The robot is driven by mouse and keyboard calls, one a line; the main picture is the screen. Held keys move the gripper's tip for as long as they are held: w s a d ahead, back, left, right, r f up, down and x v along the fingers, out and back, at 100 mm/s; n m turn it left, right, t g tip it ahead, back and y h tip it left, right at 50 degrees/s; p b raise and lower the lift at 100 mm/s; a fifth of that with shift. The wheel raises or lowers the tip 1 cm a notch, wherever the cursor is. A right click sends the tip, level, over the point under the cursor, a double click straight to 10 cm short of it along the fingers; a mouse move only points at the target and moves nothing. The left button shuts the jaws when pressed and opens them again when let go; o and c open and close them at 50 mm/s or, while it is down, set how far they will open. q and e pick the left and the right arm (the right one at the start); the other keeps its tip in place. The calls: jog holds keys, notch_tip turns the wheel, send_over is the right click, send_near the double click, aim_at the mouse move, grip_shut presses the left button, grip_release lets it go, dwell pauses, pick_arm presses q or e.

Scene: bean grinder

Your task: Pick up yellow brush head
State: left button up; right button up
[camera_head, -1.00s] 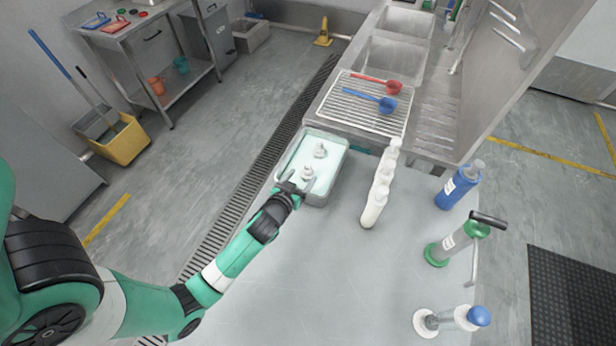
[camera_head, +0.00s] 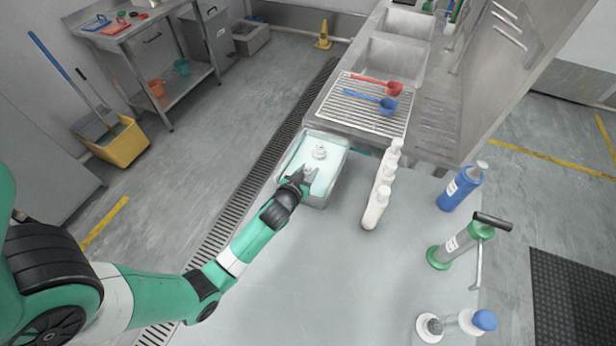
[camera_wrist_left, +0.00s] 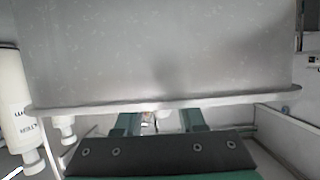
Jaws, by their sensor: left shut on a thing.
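My left gripper (camera_head: 304,177) reaches over the near edge of a grey tray (camera_head: 341,164) with a pale inside. It is shut on a small white fitting (camera_head: 311,169) in the tray; the fingers hide part of it. A second white fitting (camera_head: 319,152) stands farther back in the tray, apart from the gripper. In the left wrist view the fingers (camera_wrist_left: 160,122) show below the tray rim (camera_wrist_left: 160,106), with a small pale thing between them. I cannot make out a yellow brush head. My right gripper is not in view.
White bottles (camera_head: 376,205) stand in a row right of the tray. A blue bottle (camera_head: 462,186), a green-based grinder (camera_head: 458,243) and a blue-topped item (camera_head: 470,322) stand farther right. A wire rack (camera_head: 350,109) holds red and blue scoops. The table's front middle is clear.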

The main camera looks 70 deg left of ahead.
aim_at(308, 166)
pick_arm(q)
jog(key=shift+s+f, duration=0.1)
jog(key=shift+f, duration=0.1)
grip_shut()
jog(key=shift+r, duration=0.45)
notch_tip(308, 166, up, 3)
jog(key=shift+d+f+p, duration=0.1)
jog(key=shift+p, duration=0.85)
jog(key=d+r, duration=0.1)
jog(key=s+r+p, duration=0.1)
jog(key=d+r+p, duration=0.1)
jog(key=r, duration=0.1)
jog(key=shift+s+d, duration=0.35)
jog(key=w+d+r+p+v, duration=0.1)
jog(key=p+v, duration=0.3)
jog(key=v, duration=0.7)
jog(key=shift+w+d+r, duration=0.15)
jog(key=shift+d+r, duration=0.05)
jog(key=shift+d, duration=0.25)
